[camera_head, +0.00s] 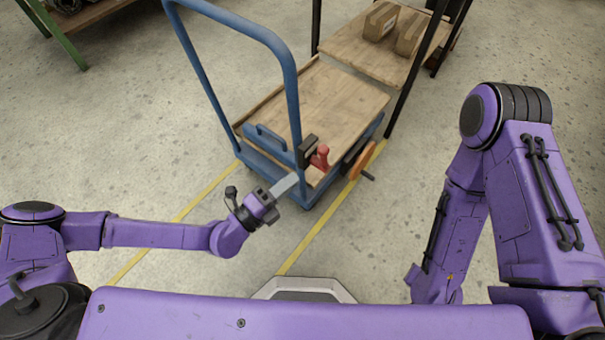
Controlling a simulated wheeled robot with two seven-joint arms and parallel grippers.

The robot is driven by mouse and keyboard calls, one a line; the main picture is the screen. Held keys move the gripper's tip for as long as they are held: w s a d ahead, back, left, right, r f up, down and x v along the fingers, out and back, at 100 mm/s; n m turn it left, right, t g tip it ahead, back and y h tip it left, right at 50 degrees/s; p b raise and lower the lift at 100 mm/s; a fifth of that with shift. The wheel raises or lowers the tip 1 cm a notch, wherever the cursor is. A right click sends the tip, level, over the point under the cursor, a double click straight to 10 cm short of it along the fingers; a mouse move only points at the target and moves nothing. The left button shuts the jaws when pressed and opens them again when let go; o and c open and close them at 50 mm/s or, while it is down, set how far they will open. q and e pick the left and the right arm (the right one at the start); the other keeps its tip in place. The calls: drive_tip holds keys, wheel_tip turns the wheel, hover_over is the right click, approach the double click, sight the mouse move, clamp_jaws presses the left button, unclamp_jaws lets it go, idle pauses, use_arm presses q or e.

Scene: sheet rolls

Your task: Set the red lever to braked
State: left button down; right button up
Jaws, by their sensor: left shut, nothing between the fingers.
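The red lever (320,158) sits at the near end of a blue cart (292,80), beside a dark block (307,149) on the cart's upright. Its short red handle stands up; I cannot tell from this view whether that is the braked position. My left gripper (292,180) is shut and empty, its pale fingers pointing up and right toward the lever, just short of it and near the cart's blue post. I cannot tell whether the fingertips touch the post. My right arm is folded at the right; its gripper is not visible.
The cart's wooden deck (325,100) is bare. An orange wheel-like part (360,160) with a dark handle is right of the lever. A second wooden platform (375,50) with cardboard boxes (381,21) stands behind.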

use_arm(q)
drive_tip(key=v, duration=0.7)
drive_tip(key=shift+f, duration=0.25)
drive_tip(key=shift+d, duration=0.1)
